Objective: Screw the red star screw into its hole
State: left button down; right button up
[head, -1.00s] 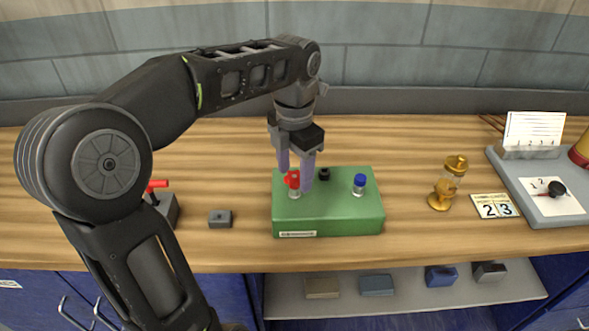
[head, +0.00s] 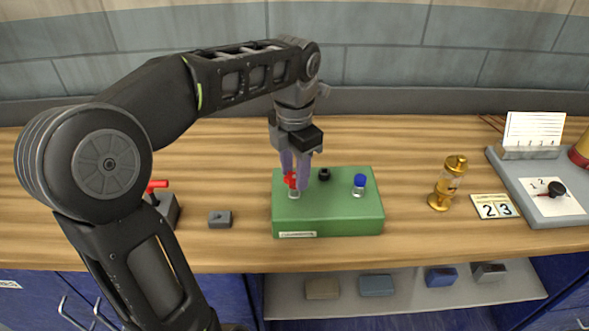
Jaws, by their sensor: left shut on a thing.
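The red star screw (head: 290,180) stands upright at the left part of the green block (head: 330,220), its red head above a pale metallic shank or collar. My left gripper (head: 296,180) points down over the block, with its purple fingers shut on the red head. The fingers partly hide the head. How deep the screw sits in its hole cannot be told. My right gripper is not in view.
A blue-capped screw (head: 359,184) and a black knob (head: 324,174) also stand on the block. A small grey block (head: 220,219) and a red-handled device (head: 160,200) are to the left. A brass piece (head: 448,185) and number cards (head: 494,207) are to the right.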

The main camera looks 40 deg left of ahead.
pick_arm(q)
jog(key=m, duration=0.4)
jog(key=shift+m+p, duration=0.35)
jog(key=shift+m, duration=1.95)
jog(key=m, duration=0.2)
jog(key=shift+m+p, duration=0.3)
jog(key=shift+p, duration=0.1)
jog(key=shift+m, duration=0.9)
